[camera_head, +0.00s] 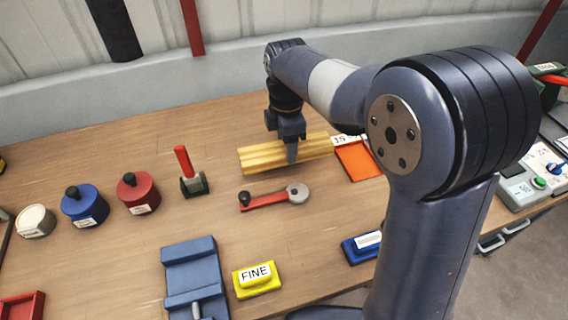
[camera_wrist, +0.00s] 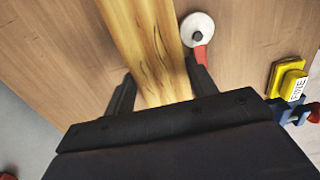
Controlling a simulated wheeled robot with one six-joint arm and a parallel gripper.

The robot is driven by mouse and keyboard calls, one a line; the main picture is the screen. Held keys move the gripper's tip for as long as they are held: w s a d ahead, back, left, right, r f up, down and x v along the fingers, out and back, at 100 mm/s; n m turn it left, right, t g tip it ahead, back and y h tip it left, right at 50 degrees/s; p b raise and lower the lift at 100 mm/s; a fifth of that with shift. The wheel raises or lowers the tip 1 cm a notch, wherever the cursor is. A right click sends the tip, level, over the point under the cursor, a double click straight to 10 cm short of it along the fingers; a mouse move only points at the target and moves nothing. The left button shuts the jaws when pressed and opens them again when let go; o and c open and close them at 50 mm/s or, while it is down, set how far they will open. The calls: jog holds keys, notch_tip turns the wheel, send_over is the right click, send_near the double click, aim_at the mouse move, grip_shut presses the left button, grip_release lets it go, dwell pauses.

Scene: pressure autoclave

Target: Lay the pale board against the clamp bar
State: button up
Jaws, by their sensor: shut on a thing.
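The pale board (camera_head: 259,159) is a yellowish wooden plank with dark grain, lying roughly level at the back middle of the bench. My gripper (camera_head: 290,154) reaches down over it from above and is shut on it. In the wrist view, the board (camera_wrist: 145,35) runs away from me between the two dark fingers (camera_wrist: 160,84). I cannot tell whether the board touches the bench or hangs just above it. A blue vise-like clamp (camera_head: 190,252) with a grey screw stands at the front; I cannot tell for sure which part is the clamp bar.
A red lever with a grey disc (camera_head: 297,193) lies close in front of the board. An orange tray (camera_head: 358,160) is right of it. A red-handled toggle (camera_head: 194,183), several round weights and a yellow FINE block (camera_head: 257,280) stand around. Bench between lever and clamp is bare.

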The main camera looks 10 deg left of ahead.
aim_at(287, 177)
notch_tip(287, 177, down, 8)
jog(key=shift+r, duration=0.15)
dwell(0.3)
jog(key=shift+s+d+f+b, duration=0.15)
jog(key=shift+s+f+b, duration=0.15)
jog(key=shift+f, duration=0.4)
jog(key=o, duration=1.1)
jog(key=shift+w+f, duration=0.1)
jog(key=shift+f, duration=0.05)
jog(key=r, duration=0.7)
jog(key=r+p, duration=0.1)
jog(key=r, duration=0.5)
jog(key=shift+w+r, duration=0.2)
jog(key=shift+r, duration=0.2)
